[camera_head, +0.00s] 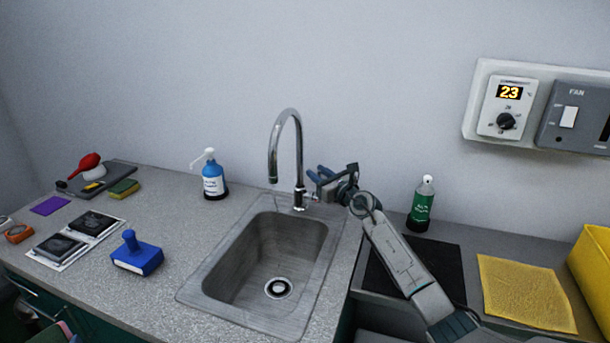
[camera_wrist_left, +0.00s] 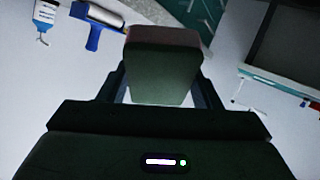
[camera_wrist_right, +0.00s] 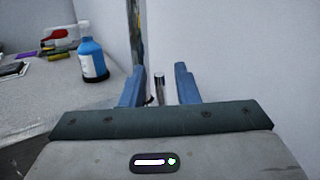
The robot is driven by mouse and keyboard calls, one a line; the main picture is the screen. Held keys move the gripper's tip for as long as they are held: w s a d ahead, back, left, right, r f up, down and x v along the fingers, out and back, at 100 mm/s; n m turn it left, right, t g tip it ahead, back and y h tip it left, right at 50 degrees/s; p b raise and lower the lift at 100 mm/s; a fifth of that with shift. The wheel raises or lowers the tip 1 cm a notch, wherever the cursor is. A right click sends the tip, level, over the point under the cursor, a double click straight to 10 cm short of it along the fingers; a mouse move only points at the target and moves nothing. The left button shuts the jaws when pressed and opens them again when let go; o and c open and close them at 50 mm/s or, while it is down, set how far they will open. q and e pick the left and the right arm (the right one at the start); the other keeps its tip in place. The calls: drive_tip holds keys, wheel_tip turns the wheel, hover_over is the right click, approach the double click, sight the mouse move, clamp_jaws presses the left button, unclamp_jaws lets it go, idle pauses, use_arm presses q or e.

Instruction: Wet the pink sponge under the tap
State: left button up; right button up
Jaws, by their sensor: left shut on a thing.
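The pink sponge (camera_wrist_left: 165,68) fills the left wrist view's middle, its dark green face toward the camera and a pinkish edge at the top. My left gripper (camera_wrist_left: 163,85) is shut on it. A pinkish bit, probably the sponge, shows at the bottom left edge of the head view. The chrome tap (camera_head: 299,160) arches over the sink (camera_head: 208,293). I cannot make out clear running water. My right gripper (camera_head: 330,180) is beside the tap's base, fingers apart. The right wrist view shows a metal tap part (camera_wrist_right: 159,88) between its blue fingers.
A blue soap bottle (camera_head: 214,180) stands left of the tap, a green bottle (camera_head: 422,205) right. A blue-handled tool (camera_head: 137,255), a yellow-green sponge (camera_head: 124,187) and black pads lie left of the sink. A yellow cloth (camera_head: 525,292) lies right.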

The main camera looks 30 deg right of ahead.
use_arm(q)
wheel_tip(320, 180, up, 2)
drive_tip(key=shift+p, duration=0.95)
use_arm(e)
drive_tip(key=s+d, duration=0.1)
drive_tip(key=s, duration=1.1)
drive_tip(key=shift+d+f, duration=0.25)
drive_tip(key=shift+f, duration=0.15)
drive_tip(key=shift+w, duration=0.1)
